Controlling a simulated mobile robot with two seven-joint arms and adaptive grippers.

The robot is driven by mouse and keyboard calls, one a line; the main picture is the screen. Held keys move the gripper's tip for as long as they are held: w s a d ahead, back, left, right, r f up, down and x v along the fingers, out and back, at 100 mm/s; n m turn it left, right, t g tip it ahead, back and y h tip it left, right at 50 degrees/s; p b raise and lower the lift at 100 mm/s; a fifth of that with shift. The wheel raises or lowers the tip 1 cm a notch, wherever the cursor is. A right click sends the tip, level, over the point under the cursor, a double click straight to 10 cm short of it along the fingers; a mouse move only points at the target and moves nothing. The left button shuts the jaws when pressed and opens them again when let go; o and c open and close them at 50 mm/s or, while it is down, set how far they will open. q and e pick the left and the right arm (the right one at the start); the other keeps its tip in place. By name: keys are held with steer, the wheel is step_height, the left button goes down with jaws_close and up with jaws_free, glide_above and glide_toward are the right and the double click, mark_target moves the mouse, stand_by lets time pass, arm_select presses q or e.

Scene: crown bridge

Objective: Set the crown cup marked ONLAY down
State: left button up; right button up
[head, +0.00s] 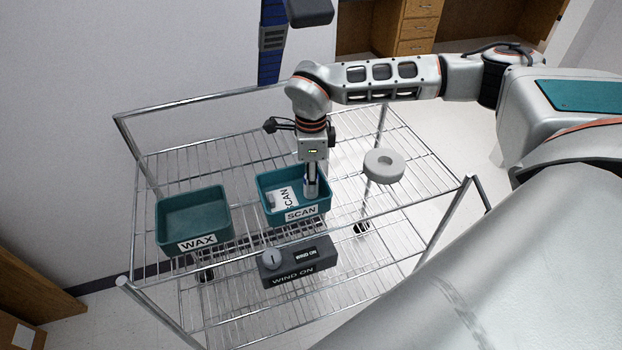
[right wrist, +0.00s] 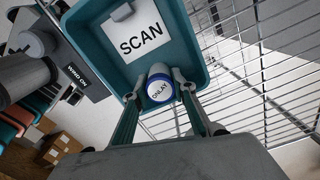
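The crown cup marked ONLAY (right wrist: 160,88) is a short grey cylinder with a blue-rimmed white label. My right gripper (head: 311,186) points down into the right side of the teal SCAN tray (head: 294,218). In the right wrist view its fingers (right wrist: 159,90) close on both sides of the cup. The cup is within the walls of the SCAN tray (right wrist: 199,50), close to one wall. I cannot tell whether its base touches the tray floor. In the head view the gripper largely hides the cup. My left gripper is not in view.
A teal WAX tray (head: 163,222) stands to the left on the same wire shelf (head: 236,160). A dark WIND ON box (head: 300,266) with a round knob is in front, lower in the picture. Bare shelf lies around the trays.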

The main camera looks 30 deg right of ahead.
steer(key=shift+o, duration=1.2)
steer(key=shift+r, duration=0.1)
step_height(320, 180, up, 8)
steer(key=shift+f, duration=0.15)
